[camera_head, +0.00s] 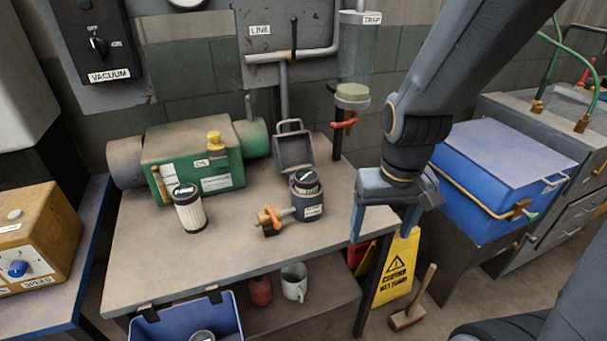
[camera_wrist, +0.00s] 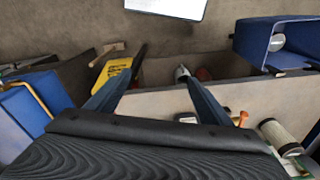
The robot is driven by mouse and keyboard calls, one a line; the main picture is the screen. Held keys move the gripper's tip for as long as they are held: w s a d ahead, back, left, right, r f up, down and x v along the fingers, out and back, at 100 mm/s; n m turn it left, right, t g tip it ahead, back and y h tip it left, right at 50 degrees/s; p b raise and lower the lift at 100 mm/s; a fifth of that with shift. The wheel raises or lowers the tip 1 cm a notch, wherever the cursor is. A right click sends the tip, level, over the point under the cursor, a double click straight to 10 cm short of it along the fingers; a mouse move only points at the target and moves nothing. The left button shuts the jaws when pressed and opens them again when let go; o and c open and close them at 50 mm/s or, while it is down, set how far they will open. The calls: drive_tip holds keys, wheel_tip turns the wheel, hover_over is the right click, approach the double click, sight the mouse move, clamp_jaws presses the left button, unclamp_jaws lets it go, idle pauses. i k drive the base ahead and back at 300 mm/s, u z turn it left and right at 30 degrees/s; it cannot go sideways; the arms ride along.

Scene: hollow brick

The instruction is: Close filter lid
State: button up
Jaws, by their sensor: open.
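The filter housing (camera_head: 308,205) is a dark grey pot on the workbench, with a white, black-topped filter (camera_head: 306,181) showing at its mouth. Its square grey lid (camera_head: 293,151) stands up open at the back of the housing, with a handle loop on top. My gripper (camera_head: 383,232) is open and empty, pointing down near the bench's right edge, to the right of the housing and apart from it. In the wrist view my gripper (camera_wrist: 162,68) shows two spread fingers with nothing between them. The housing is mostly hidden there behind the gripper.
An orange-handled valve (camera_head: 270,218) sticks out left of the housing. A loose filter cartridge (camera_head: 189,209) and a green pump (camera_head: 195,155) stand further left. A pipe (camera_head: 284,90) and trap jar (camera_head: 360,60) are behind. The bench front (camera_head: 200,265) is clear.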

sight(293, 150)
drive_tip(key=z, duration=1.2)
drive_tip(key=k, duration=0.8)
drive_tip(key=u, duration=1.3)
drive_tip(key=i, duration=1)
drive_tip(key=u, duration=0.05)
drive_tip(key=k, duration=0.3)
drive_tip(key=z, duration=0.1)
